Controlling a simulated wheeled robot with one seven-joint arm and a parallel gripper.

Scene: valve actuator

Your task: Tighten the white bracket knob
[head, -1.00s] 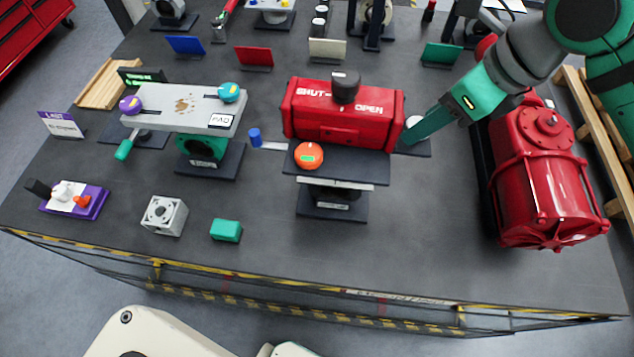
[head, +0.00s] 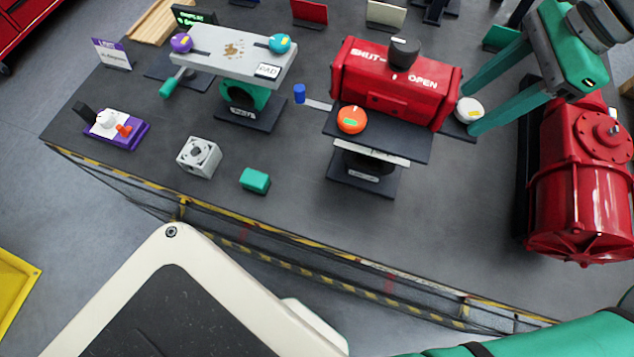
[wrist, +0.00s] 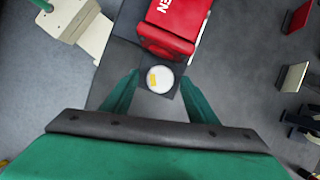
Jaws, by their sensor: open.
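The white bracket knob (head: 469,109) is round with a yellow mark and sits at the right end of the red valve actuator (head: 395,85). In the wrist view the white knob (wrist: 160,79) lies between and just beyond my fingertips. My gripper (head: 470,108) is open, its two green fingers coming from the right, one tip on the far side of the knob and one on the near side. The wrist view shows the open gripper (wrist: 160,85) with a finger on each side and gaps to the knob. Contact is not visible.
An orange knob (head: 351,119) sits on the dark plate in front of the actuator, and a black knob (head: 404,52) on top. A large red motor-like unit (head: 580,185) stands close to my arm at right. The table front between them (head: 460,210) is clear.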

